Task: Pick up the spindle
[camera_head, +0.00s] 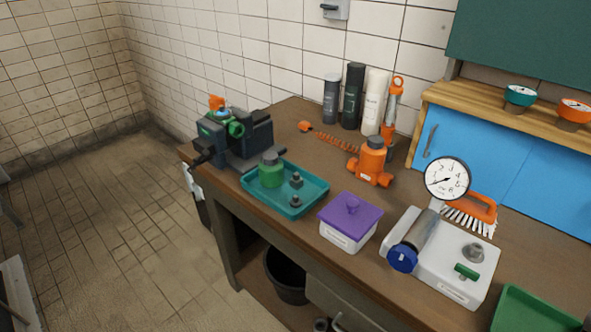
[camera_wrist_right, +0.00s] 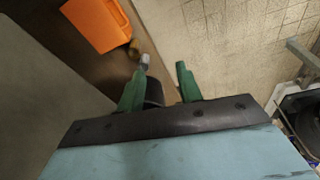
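I cannot pick out the spindle with certainty in either view. In the head view, a green valve-like part (camera_head: 236,129) with an orange top sits in the dark vise (camera_head: 262,135) at the bench's left end. A teal tray (camera_head: 313,201) holds a green capped part (camera_head: 271,170) and small dark fittings (camera_head: 296,180). My right gripper (camera_wrist_right: 163,66) shows in the right wrist view with its green fingers apart and nothing visible between them. A small pale tip (camera_wrist_right: 145,60) and a brass-coloured piece (camera_wrist_right: 134,49) show just beyond its left finger. My left gripper is in neither view.
A purple-lidded box (camera_head: 349,218), an orange valve body (camera_head: 371,161), a white unit with a round gauge (camera_head: 446,179) and a green tray (camera_head: 530,312) crowd the bench. Bottles stand against the wall. An orange block (camera_wrist_right: 97,22) shows in the wrist view. Open tiled floor lies left.

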